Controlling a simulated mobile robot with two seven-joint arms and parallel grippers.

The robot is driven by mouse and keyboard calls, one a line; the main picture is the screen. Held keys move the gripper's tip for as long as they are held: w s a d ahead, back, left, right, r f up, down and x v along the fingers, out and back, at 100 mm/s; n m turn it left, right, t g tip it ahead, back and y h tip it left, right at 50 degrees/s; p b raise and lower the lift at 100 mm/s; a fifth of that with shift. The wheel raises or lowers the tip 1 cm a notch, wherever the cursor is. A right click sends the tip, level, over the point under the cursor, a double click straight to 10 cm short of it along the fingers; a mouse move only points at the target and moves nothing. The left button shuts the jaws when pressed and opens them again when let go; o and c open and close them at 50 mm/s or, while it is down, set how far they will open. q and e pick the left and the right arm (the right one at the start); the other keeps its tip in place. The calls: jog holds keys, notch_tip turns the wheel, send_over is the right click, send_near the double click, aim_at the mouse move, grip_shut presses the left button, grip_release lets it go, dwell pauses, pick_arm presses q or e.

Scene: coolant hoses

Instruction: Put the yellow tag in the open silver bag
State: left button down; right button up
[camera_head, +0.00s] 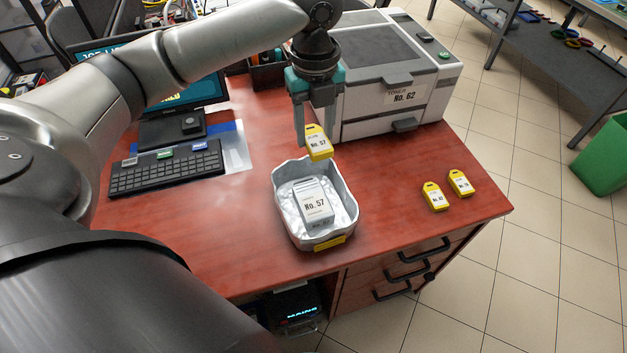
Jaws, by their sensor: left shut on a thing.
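My left gripper (318,125) is shut on a yellow tag (319,147) marked No. 57. It holds the tag above the far edge of the open silver bag (284,219), apart from the bag's floor. The bag stands on the red desk, open at the top, with a grey-white box marked No. 57 (312,201) inside and a yellow label (330,243) on its front. Two other yellow tags, one at the left (434,197) and one at the right (460,183), lie on the desk to the right. My right gripper is not in view.
A printer marked No. 62 (385,75) stands behind the bag. A keyboard (167,168) and a monitor (172,93) are at the left. The red desk (385,225) is bare between the bag and the loose tags. A green bin (603,160) stands at the far right.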

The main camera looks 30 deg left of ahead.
aim_at(314, 137)
pick_arm(q)
notch_tip(314, 137, down, 11)
jog(key=shift+f+b, duration=0.1)
jog(key=shift+b, duration=1.05)
notch_tip(314, 137, down, 5)
jog(key=shift+b, duration=0.75)
jog(key=shift+f, duration=0.15)
jog(key=shift+f, duration=0.15)
jog(key=shift+c, duration=1.7)
grip_release()
notch_tip(314, 137, up, 12)
jog(key=p, duration=0.3)
jog(key=shift+s, duration=0.1)
